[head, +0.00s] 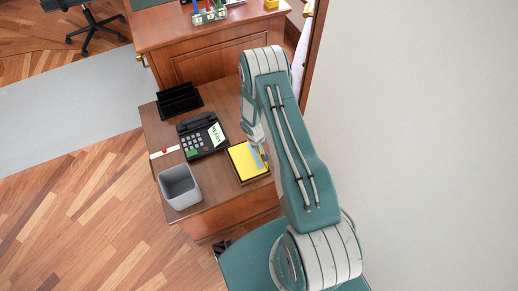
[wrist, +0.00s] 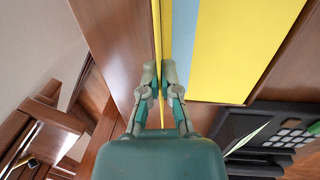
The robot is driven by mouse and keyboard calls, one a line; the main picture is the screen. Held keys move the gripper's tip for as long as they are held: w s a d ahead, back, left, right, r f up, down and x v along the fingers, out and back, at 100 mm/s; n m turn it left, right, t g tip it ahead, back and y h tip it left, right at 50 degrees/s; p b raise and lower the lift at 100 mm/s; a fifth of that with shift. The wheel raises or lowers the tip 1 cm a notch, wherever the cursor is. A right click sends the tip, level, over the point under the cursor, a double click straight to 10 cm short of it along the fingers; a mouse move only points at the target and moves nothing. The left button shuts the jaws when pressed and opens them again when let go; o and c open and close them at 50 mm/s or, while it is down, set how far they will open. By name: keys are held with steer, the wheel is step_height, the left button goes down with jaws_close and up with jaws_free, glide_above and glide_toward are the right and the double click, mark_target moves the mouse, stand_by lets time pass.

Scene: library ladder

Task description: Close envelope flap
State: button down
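A yellow envelope (head: 243,163) with a blue-grey strip lies in a shallow wooden tray on the low side table. In the wrist view its yellow face (wrist: 232,60) and the light blue strip (wrist: 184,45) fill the upper middle. A thin yellow flap (wrist: 157,30), seen nearly edge-on, stands up along its left side. My gripper (wrist: 160,82) has its fingertips close together, with the thin yellow flap between them. In the head view my gripper (head: 259,150) is over the envelope's right part, and my arm hides some of that side.
Left of the tray is a black desk phone (head: 202,138) with a "READY" card. A grey bin (head: 180,186), a black file holder (head: 179,100) and a white strip with a red spot (head: 164,152) are also on the table (head: 228,213). A white wall is to the right.

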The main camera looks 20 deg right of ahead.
mark_target(250, 158)
steer(key=shift+a, duration=0.3)
steer(key=shift+a+f+h, duration=0.1)
steer(key=shift+a+h, duration=0.05)
steer(key=shift+h, duration=0.55)
steer(key=shift+a+f+h, duration=0.2)
steer(key=shift+a+h, duration=0.2)
steer(key=shift+h, duration=0.5)
steer(key=shift+a+f+h, duration=0.15)
steer(key=shift+a+h, duration=0.2)
steer(key=shift+h, duration=0.55)
steer(key=h, duration=0.2)
steer(key=a+f+h, duration=0.1)
steer(key=h, duration=0.2)
steer(key=shift+a+f, duration=0.2)
steer(key=shift+h, duration=0.4)
steer(key=c, duration=0.9)
jaws_free()
steer(key=shift+o, duration=0.2)
